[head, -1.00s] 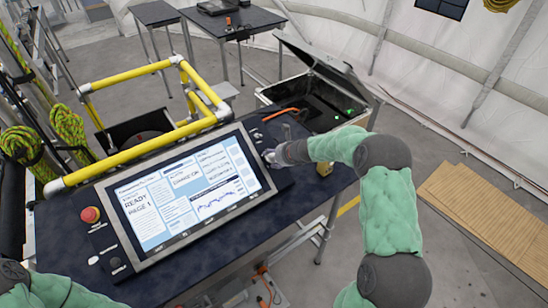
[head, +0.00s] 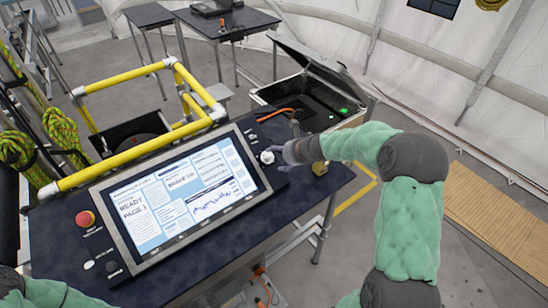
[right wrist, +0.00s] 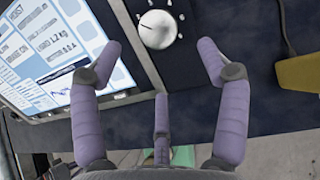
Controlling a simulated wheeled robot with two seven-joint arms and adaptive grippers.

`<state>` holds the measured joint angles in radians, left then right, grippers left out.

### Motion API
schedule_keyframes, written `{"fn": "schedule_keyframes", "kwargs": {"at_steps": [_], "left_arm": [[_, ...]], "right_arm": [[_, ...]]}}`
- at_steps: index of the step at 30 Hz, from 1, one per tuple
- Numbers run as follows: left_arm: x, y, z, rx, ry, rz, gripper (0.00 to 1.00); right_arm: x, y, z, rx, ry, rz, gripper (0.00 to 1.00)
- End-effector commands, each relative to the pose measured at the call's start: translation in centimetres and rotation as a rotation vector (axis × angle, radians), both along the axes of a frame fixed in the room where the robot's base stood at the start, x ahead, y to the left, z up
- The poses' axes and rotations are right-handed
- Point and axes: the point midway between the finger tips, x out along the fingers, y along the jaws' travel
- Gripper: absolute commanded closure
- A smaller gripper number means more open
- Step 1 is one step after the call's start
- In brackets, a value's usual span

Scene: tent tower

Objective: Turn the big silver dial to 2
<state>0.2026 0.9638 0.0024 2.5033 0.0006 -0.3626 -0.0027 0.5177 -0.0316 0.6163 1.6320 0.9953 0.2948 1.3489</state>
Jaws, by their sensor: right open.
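The big silver dial (head: 267,157) is a round knob on the dark panel just right of the screen. It also shows at the top of the right wrist view (right wrist: 157,29), with white marks around it; I cannot read its setting. My right gripper (right wrist: 158,47) is open, with two purple fingers spread either side below the dial and a third finger between them lower down. It is apart from the dial and holds nothing. In the head view my right gripper (head: 283,152) is just right of the dial. Only part of my left arm shows at the lower left; its gripper is out of view.
The tilted screen (head: 180,193) fills the desk's middle, with a red button (head: 85,219) at its left. Yellow rails (head: 140,150) stand behind it. An open case (head: 315,95) is behind the desk. A yellow object (right wrist: 300,71) lies right of the gripper.

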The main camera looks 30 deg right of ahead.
Motion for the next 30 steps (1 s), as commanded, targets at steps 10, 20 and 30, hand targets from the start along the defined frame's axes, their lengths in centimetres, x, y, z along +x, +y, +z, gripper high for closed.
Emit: {"fn": "schedule_keyframes", "kwargs": {"at_steps": [10, 20, 30], "left_arm": [[0.0, 0.0, 0.0, 0.0, 0.0, 0.0, 1.0], [0.0, 0.0, 0.0, 0.0, 0.0, 0.0, 1.0], [0.0, 0.0, 0.0, 0.0, 0.0, 0.0, 1.0]], "right_arm": [[-2.6, -0.5, 2.4, 0.0, 0.001, -0.001, 0.24], [-2.7, -0.5, 2.6, 0.0, 0.001, -0.001, 0.24], [-2.7, -0.5, 2.5, 0.0, 0.001, -0.001, 0.24]]}}
